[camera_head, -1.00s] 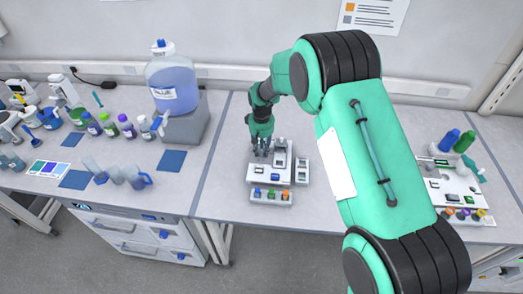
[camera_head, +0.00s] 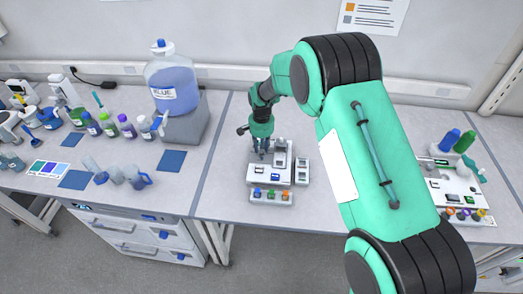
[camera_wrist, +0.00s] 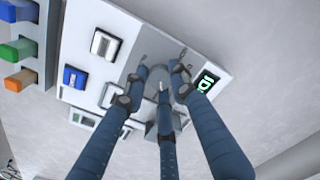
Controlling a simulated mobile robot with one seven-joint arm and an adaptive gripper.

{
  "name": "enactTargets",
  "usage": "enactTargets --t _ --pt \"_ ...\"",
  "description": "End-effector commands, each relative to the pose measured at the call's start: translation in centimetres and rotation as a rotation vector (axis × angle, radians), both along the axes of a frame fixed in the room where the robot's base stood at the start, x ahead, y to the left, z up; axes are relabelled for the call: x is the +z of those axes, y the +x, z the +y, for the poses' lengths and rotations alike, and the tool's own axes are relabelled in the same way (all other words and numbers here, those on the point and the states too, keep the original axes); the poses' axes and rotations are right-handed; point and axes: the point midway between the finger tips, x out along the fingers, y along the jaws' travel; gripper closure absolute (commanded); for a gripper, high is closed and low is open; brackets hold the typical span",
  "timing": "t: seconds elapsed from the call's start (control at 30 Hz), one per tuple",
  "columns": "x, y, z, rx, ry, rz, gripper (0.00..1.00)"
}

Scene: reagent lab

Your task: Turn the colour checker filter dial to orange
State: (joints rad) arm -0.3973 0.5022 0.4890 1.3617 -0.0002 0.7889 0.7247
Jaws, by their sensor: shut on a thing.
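The colour checker is a white boxy device (camera_head: 256,173) on the bench in the head view; it fills much of the wrist view (camera_wrist: 85,80). My gripper (camera_head: 262,152) points down over its back left part in the head view. In the wrist view the three blue fingers of my gripper (camera_wrist: 161,75) are closed around the grey dial (camera_wrist: 157,77), which they partly hide. A small dark display with green characters (camera_wrist: 207,82) sits beside the dial, partly covered by a finger. I cannot read the dial's setting or any orange mark on it.
Blue, green and orange blocks (camera_wrist: 22,50) stand in a strip along the device. A white module (camera_head: 302,171) stands close to its right. The large blue bottle (camera_head: 172,85) and small bottles stand on the left bench.

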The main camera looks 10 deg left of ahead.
Motion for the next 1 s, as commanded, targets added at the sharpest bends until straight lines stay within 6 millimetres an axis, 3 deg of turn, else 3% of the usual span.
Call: enactTargets --t 0.3,0.77,0.8,0.87,1.0 --pt "-0.07 -0.09 0.02 -0.129 -0.001 0.001 1.00" --pt "-0.07 -0.09 0.03 -0.146 -0.001 0.001 1.00" --pt "-0.07 -0.09 0.03 -0.146 -0.001 0.001 0.68" --pt "-0.07 -0.09 0.03 -0.146 -0.001 0.001 0.56" --pt "-0.04 -0.05 0.02 -0.146 0.000 0.001 0.55"
